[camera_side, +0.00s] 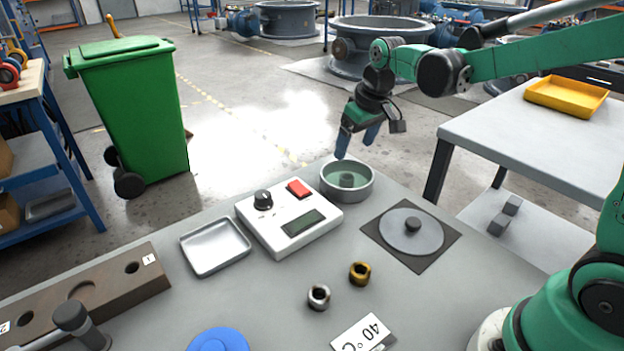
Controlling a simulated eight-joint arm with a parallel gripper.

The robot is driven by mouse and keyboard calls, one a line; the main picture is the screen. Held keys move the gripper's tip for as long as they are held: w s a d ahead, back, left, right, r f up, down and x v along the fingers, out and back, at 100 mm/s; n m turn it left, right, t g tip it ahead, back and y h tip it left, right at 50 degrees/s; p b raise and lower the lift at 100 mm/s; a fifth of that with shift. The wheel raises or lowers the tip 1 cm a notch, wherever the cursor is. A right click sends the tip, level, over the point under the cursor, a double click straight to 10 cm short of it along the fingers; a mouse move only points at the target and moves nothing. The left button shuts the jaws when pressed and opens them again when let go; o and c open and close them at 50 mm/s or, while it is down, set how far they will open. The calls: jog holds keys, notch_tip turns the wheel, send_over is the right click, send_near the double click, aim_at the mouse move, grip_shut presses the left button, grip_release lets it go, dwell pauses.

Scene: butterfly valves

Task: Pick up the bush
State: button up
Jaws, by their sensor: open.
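Two small ring-shaped bushes lie on the grey table: a silver one (318,297) and a brass-coloured one (360,273) just to its upper right. Both show a dark hole and stand apart from each other. My gripper (356,146) is open and empty, its blue fingers pointing down above the far edge of the table.
A white control box (290,219) with knob and red button stands left of the dish. A shallow metal tray (215,247), a brown block with holes (110,281), a grey disc on a dark plate (411,232), a blue round thing (218,341) and a white card (362,333) surround the bushes.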

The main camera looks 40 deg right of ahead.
jog(key=g, duration=0.1)
send_over(348, 174)
jog(key=s+a, duration=0.1)
jog(key=s, duration=0.1)
notch_tip(348, 174, down, 5)
jog(key=shift+w+f, duration=0.15)
jog(key=shift+f, duration=0.05)
jog(key=shift+w+f, duration=0.25)
jog(key=shift+f, duration=1.25)
jog(key=shift+w+f, duration=0.2)
jog(key=shift+f, duration=1.25)
grip_shut()
jog(key=shift+r, duration=0.1)
